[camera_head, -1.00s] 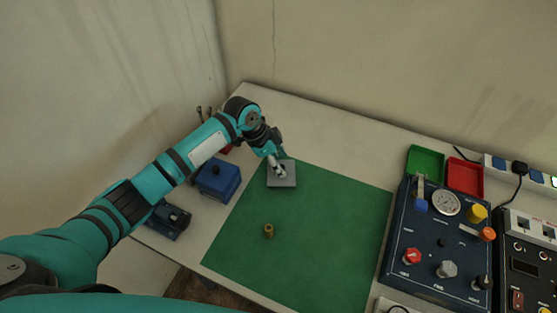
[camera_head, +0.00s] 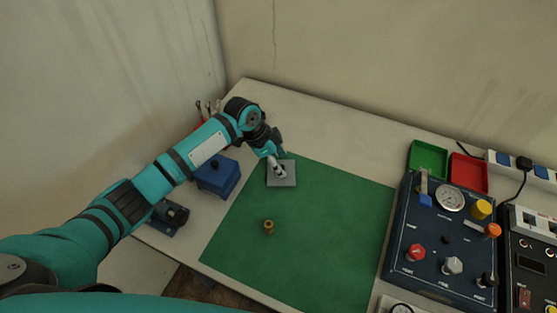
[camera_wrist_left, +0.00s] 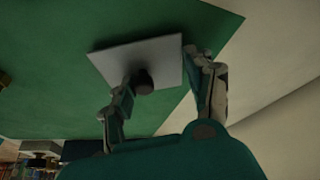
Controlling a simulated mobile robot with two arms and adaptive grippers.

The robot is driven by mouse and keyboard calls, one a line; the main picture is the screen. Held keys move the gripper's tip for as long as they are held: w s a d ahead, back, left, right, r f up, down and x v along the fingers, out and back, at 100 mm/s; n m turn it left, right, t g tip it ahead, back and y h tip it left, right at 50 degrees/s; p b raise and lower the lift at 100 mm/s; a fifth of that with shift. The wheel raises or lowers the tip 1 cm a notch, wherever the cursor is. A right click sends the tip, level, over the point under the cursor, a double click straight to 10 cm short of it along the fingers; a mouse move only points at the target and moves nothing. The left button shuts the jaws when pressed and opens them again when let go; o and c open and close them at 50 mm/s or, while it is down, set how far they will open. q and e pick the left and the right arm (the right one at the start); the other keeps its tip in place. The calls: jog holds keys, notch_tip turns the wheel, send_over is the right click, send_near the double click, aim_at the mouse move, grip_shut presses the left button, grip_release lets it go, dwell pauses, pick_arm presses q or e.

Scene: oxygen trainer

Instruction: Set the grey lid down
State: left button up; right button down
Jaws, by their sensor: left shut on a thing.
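The grey lid (camera_head: 288,179) is a flat square plate at the top left corner of the green mat (camera_head: 320,235). In the left wrist view the lid (camera_wrist_left: 120,58) shows with a dark round knob (camera_wrist_left: 143,82) on top. My left gripper (camera_head: 279,170) is over the lid and shut on it at the knob; it also shows in the left wrist view (camera_wrist_left: 160,84). The lid is over the mat, close to it; I cannot tell whether it touches. My right gripper is not in view.
A small brass part (camera_head: 269,228) stands on the mat. A blue box (camera_head: 218,178) is left of the mat. Green (camera_head: 428,158) and red (camera_head: 468,173) trays and a dark gauge panel (camera_head: 440,240) stand on the right. Most of the mat is clear.

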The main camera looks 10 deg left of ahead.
pick_arm(q)
jog(key=shift+f, duration=0.2)
jog(key=o, duration=1.2)
